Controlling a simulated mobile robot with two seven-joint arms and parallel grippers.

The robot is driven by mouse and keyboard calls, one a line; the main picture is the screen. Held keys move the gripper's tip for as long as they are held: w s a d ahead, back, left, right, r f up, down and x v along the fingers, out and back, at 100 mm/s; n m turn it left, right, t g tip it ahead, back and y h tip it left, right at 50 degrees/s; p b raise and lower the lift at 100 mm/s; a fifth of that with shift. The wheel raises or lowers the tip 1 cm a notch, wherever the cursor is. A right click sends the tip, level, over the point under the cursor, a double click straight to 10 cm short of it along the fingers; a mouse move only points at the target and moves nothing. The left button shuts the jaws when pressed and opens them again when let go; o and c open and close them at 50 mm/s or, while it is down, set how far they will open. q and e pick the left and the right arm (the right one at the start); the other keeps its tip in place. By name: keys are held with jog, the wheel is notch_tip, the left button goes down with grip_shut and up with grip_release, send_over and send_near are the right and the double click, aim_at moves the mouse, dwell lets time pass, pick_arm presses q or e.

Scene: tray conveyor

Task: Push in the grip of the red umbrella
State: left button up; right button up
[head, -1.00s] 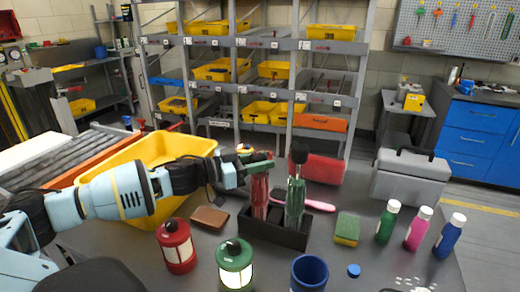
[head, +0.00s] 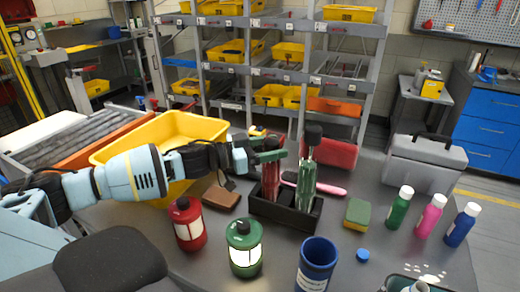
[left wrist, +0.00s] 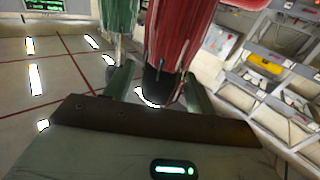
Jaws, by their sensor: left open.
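The red umbrella (head: 269,182) stands upright, folded, in a black holder (head: 284,220) on the table. The green umbrella (head: 306,185), with a black grip on top, stands just right of it. My left gripper (head: 268,157) is at the red umbrella's upper end and partly hides it. In the left wrist view, the red umbrella (left wrist: 181,35) is close, and its dark grip end (left wrist: 160,86) lies between the two spread fingers. I cannot tell whether they touch it. The green umbrella (left wrist: 118,14) is beside it. My right gripper is not in view.
A yellow bin (head: 185,130) is behind my left arm.

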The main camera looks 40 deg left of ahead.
aim_at(265, 149)
pick_arm(q)
jog(key=shift+v, duration=2.4)
jog(key=p+v, duration=0.1)
jog(key=v, duration=0.1)
jog(key=shift+s+a, duration=0.2)
jog(key=shift+s, duration=0.1)
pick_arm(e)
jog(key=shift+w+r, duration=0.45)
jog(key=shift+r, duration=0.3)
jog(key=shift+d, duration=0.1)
